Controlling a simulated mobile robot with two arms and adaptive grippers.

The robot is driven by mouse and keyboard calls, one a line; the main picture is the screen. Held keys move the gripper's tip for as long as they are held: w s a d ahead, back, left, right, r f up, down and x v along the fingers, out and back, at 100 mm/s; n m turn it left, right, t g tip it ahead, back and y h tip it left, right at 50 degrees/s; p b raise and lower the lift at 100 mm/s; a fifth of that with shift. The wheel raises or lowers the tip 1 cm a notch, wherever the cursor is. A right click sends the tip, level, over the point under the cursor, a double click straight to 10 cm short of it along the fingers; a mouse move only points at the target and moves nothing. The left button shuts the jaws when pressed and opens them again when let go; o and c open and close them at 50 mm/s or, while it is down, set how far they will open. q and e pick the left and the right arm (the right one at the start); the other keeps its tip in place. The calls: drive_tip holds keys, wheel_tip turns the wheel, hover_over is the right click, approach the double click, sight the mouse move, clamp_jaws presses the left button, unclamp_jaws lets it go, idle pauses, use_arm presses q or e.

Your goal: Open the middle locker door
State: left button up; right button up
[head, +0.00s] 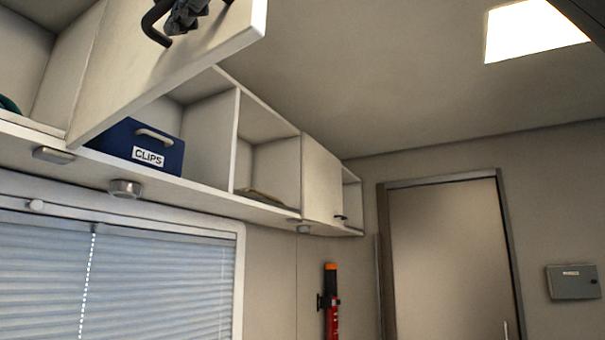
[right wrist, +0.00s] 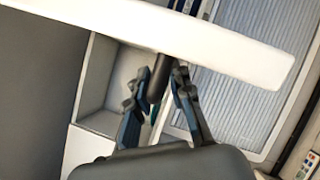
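The raised locker door (head: 172,72) is a pale panel, swung up and out from the overhead row at the upper left of the head view. Its dark bar handle (head: 151,24) is at the top edge of that view. My right gripper (head: 186,15) is at this handle. In the right wrist view the door (right wrist: 215,42) crosses the top, and the handle (right wrist: 158,78) stands between the two fingers, which are drawn in around it. The right gripper looks shut on the handle. My left gripper is not in view.
A blue box labelled CLIPS (head: 138,146) sits in the open compartment under the door. Further right are an open bay and a closed locker door (head: 322,178). A window blind (head: 110,285) is below. The ceiling lies close above the raised door.

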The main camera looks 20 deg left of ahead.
drive_tip(key=v, duration=1.2)
idle(0.4)
